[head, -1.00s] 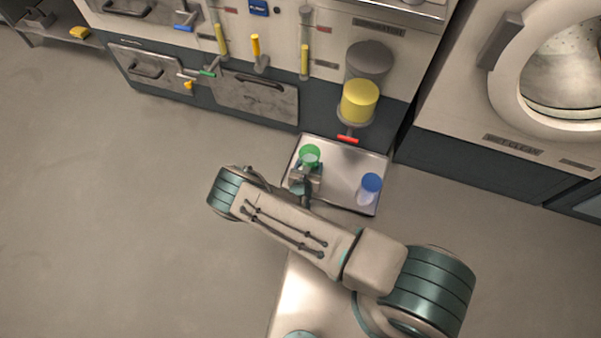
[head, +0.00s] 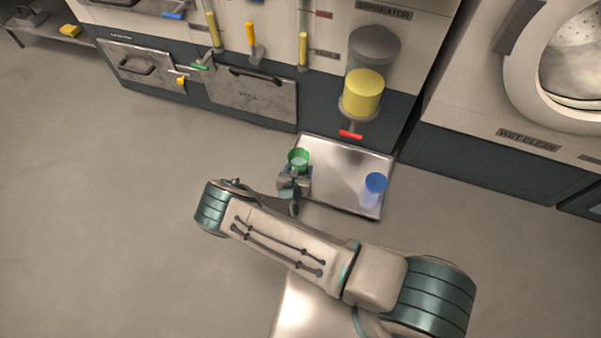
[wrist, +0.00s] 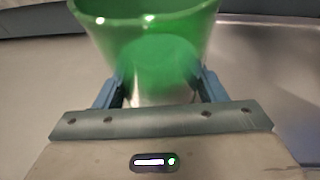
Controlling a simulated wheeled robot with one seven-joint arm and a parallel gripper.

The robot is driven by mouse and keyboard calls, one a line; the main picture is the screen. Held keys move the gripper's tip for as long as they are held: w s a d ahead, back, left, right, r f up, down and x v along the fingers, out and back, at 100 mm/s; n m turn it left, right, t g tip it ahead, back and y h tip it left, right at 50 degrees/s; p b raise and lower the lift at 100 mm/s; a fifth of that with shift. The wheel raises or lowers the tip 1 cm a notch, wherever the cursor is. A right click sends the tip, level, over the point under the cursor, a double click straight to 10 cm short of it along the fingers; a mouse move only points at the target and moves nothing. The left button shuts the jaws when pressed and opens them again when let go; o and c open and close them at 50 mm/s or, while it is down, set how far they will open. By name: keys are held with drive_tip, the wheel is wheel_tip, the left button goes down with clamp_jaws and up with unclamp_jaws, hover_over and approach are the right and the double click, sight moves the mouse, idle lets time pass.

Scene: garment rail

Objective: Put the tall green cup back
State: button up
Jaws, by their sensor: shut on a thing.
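The green cup (head: 298,157) is in my gripper (head: 295,172), over the left edge of a metal tray in the head view. In the wrist view the cup (wrist: 160,45) stands large between the two blue fingers of my gripper (wrist: 160,85), which is shut on it. The cup is see-through green with an open rim, and looks roughly upright. Its lower part is hidden by the gripper. I cannot tell how high its base is above the tray.
The metal tray (head: 335,170) holds a blue cup (head: 375,184) at its right. Behind it is a machine with a separator jar of yellow contents (head: 363,90) and a red-handled tap (head: 351,134). A washer (head: 570,70) stands at right. Floor at left is clear.

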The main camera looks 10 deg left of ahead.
drive_tip(key=shift+f, duration=0.1)
drive_tip(key=o, duration=1.4)
drive_tip(key=shift+f, duration=0.1)
drive_tip(key=shift+r, duration=0.25)
drive_tip(key=p+v, duration=0.5)
drive_tip(key=v, duration=0.7)
